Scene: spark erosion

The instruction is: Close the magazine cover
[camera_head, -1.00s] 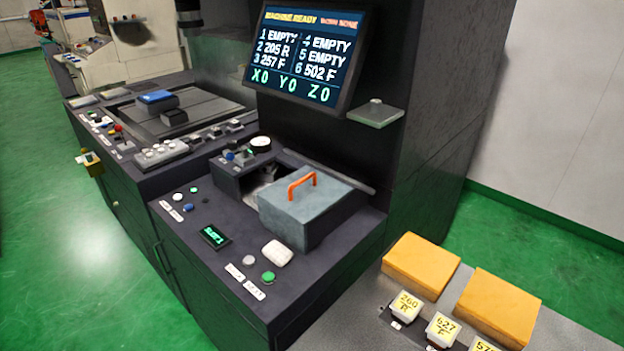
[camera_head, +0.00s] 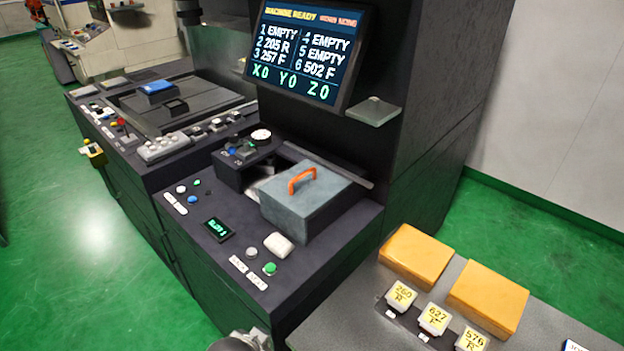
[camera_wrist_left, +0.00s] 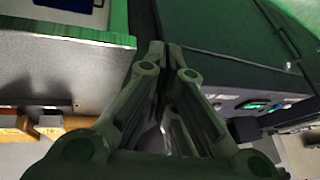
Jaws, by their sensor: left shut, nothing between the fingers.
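The magazine cover (camera_head: 308,207) is a blue-grey box lid with an orange handle (camera_head: 302,179) on top, on the dark machine console. It sits to the right of the magazine opening (camera_head: 262,182), part of which shows uncovered at its left and back. My left gripper (camera_wrist_left: 168,52) shows in the left wrist view with its fingers together and nothing between them. It is apart from the cover. Its fingertips are not clear in the head view, where only a small part of my arm shows at the bottom edge. My right gripper is not in view.
A screen (camera_head: 305,52) and a small glass shelf (camera_head: 374,112) are behind the cover. Buttons, a small display (camera_head: 218,229) and a white block (camera_head: 278,245) lie in front. A grey table (camera_head: 350,311) at right holds yellow blocks (camera_head: 415,255) and labelled pieces.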

